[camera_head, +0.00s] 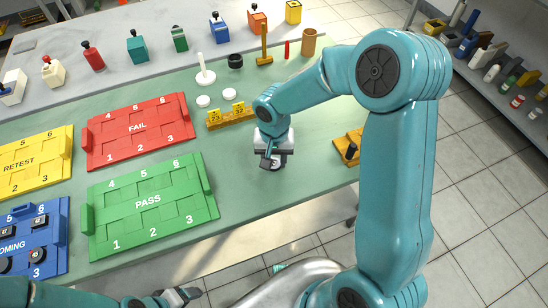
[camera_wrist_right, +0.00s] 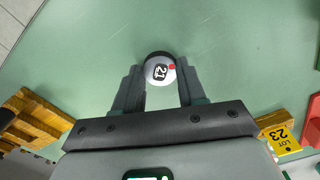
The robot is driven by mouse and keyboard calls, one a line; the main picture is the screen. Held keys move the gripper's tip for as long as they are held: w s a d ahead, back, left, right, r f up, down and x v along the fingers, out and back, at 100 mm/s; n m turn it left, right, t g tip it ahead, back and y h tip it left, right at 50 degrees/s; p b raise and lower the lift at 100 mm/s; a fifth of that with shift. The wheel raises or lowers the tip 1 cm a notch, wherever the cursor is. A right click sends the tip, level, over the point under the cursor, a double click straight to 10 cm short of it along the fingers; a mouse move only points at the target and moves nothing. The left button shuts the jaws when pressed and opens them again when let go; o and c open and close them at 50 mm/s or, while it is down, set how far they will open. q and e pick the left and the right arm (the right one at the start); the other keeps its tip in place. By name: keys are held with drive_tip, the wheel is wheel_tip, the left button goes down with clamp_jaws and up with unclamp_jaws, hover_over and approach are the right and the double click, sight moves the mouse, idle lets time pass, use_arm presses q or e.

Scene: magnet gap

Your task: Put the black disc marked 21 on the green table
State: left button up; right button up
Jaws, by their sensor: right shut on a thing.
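I cannot tell whether the disc touches the table. My left gripper (camera_head: 180,297) is low at the bottom edge, apart from the table; its jaw state is unclear.
The green PASS tray (camera_head: 150,205) and red FAIL tray (camera_head: 138,130) lie to the left. A wooden rack with yellow lot cards (camera_head: 230,117) is behind my right gripper, and a wooden block (camera_head: 350,148) is to its right. Bare table surrounds the gripper.

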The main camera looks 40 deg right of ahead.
sight(275, 164)
drive_tip(key=shift+s, duration=0.1)
drive_tip(key=o, duration=1)
drive_tip(key=shift+f, duration=0.15)
drive_tip(key=shift+r, duration=0.3)
wheel_tip(275, 164, up, 12)
drive_tip(key=shift+f+p, duration=0.1)
drive_tip(key=shift+p, duration=0.3)
